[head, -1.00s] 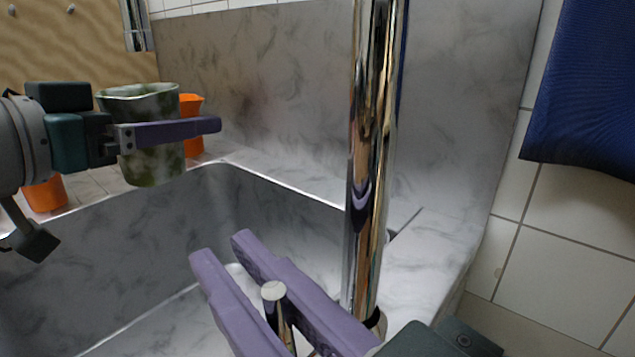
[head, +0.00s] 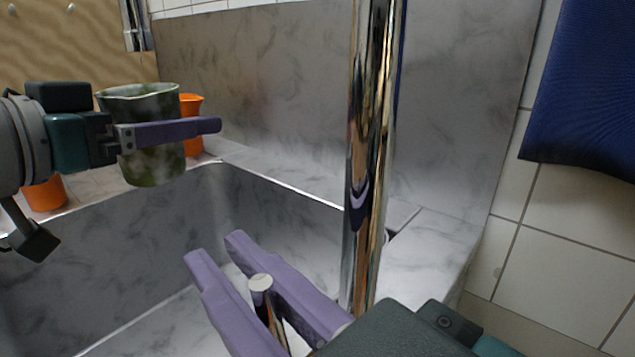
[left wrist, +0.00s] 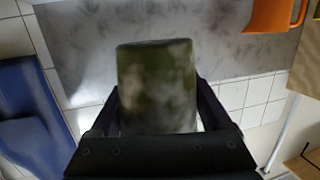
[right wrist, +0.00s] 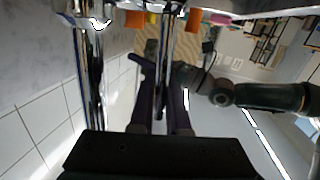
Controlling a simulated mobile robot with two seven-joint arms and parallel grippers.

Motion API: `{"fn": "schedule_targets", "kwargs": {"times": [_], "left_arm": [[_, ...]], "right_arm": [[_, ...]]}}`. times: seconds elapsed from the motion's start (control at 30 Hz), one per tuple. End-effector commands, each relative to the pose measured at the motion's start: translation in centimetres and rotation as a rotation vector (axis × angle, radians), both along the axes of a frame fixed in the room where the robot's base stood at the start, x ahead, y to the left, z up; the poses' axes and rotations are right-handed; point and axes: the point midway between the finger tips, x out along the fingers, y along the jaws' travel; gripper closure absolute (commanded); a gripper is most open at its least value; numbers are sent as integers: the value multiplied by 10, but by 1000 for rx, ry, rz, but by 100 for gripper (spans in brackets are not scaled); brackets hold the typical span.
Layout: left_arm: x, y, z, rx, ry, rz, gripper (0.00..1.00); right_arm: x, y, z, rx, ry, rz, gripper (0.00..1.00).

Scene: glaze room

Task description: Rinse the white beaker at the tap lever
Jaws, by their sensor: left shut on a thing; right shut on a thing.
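The beaker (head: 155,162) is mottled green and white, not plain white. My left gripper (head: 192,130) is shut on it and holds it upright at the left, above the sink's far-left rim. The beaker also fills the middle of the left wrist view (left wrist: 157,88). The tap lever (head: 261,283) is a thin chrome rod with a round pale end. My right gripper (head: 215,250) is shut on the lever, one purple finger on each side. The chrome tap column (head: 370,150) stands upright just right of it. The spout outlet is not visible in the head view.
The grey marbled sink (head: 290,195) lies below both grippers, its basin open between them. One orange cup (head: 192,108) stands behind the beaker, and another (head: 45,194) is at the left. A blue towel (head: 590,90) hangs at the right.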

Motion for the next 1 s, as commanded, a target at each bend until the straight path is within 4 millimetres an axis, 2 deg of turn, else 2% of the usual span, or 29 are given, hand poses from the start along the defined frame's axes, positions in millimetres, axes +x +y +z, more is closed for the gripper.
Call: {"fn": "schedule_targets", "kwargs": {"times": [0.47,0.5,0.73,1.0], "left_arm": [[0,0,0,0,-1,0,74],[0,0,0,0,-1,0,74],[0,0,0,0,-1,0,74],[0,0,0,0,-1,0,74]], "right_arm": [[3,4,-3,-58,47,-2,100],[3,4,-3,-57,46,-2,81],[3,4,-3,-57,46,-2,56],[2,3,-3,-57,46,-2,56]]}}
